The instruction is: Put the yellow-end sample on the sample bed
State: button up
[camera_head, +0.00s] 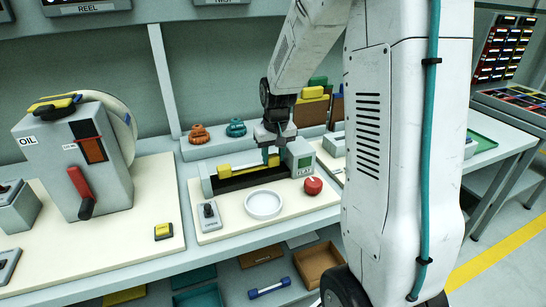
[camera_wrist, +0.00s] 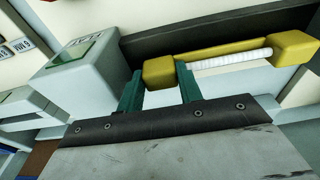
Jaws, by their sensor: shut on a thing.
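The yellow-end sample (camera_head: 225,171) is a rod with a pale middle and two yellow block ends. In the wrist view, its left yellow end (camera_wrist: 158,72) is between the two teal fingers of my gripper (camera_wrist: 160,78), which is shut on it. The pale rod and far yellow end (camera_wrist: 295,47) extend to the right. The sample bed (camera_head: 240,181) looks like the dark trough in the grey tester; its dark surface (camera_wrist: 215,30) shows beyond the sample in the wrist view. The sample is over or at the trough; I cannot tell whether they touch. My gripper (camera_head: 270,157) is above the tester's right part.
A white round dish (camera_head: 263,204), a red knob (camera_head: 313,185) and a switch box (camera_head: 209,215) stand in front of the tester. A grey box with a screen (camera_head: 301,157) is to its right. An oil machine (camera_head: 75,160) stands left. A blue-end rod (camera_head: 270,288) lies below.

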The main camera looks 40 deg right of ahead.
jog(key=shift+f, duration=0.3)
jog(key=shift+f, duration=0.2)
jog(key=o, duration=0.8)
jog(key=shift+r, duration=0.1)
